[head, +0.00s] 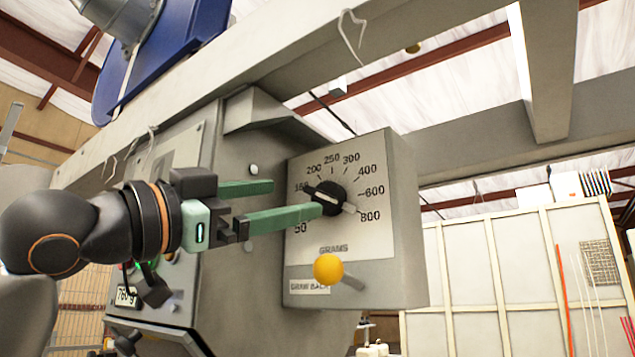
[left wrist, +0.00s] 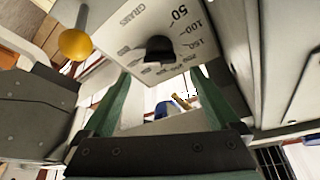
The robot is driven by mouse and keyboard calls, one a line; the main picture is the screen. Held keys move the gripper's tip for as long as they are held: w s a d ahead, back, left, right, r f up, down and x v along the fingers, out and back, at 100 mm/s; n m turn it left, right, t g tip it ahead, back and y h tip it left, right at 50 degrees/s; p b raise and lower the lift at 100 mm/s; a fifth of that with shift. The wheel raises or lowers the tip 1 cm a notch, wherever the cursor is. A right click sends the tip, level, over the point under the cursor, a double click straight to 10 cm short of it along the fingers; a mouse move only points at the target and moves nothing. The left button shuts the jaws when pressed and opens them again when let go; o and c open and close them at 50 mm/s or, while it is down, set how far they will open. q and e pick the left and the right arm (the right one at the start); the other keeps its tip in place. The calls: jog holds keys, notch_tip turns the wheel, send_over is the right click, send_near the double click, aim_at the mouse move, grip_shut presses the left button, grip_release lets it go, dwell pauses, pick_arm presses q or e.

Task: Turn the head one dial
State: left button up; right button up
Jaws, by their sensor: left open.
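The head one dial (head: 331,198) is a black knob with a white pointer bar on a grey box face marked in grams from 50 to 800. The bar lies slanted, one end toward 150 and the other toward 800. My left gripper (head: 297,199) is open, its two green fingers pointing at the dial from the left. The lower finger's tip overlaps the dial's left edge in the head view; I cannot tell whether it touches. In the left wrist view the dial (left wrist: 160,50) shows dark, beyond and between the open fingers (left wrist: 160,85). My right gripper is not in view.
A yellow ball-ended lever (head: 328,268) sticks out below the dial and also shows in the left wrist view (left wrist: 76,44). A large grey machine body (head: 240,290) stands behind my left gripper. A grey beam (head: 290,60) runs overhead. Pale panels (head: 500,270) stand at the right.

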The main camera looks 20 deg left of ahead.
aim_at(316, 194)
pick_arm(q)
jog(key=p+x, duration=0.2)
jog(key=x, duration=0.5)
jog(key=shift+a, duration=0.1)
jog(key=c, duration=1.4)
jog(key=shift+f+n, duration=0.1)
jog(key=shift+n, duration=0.2)
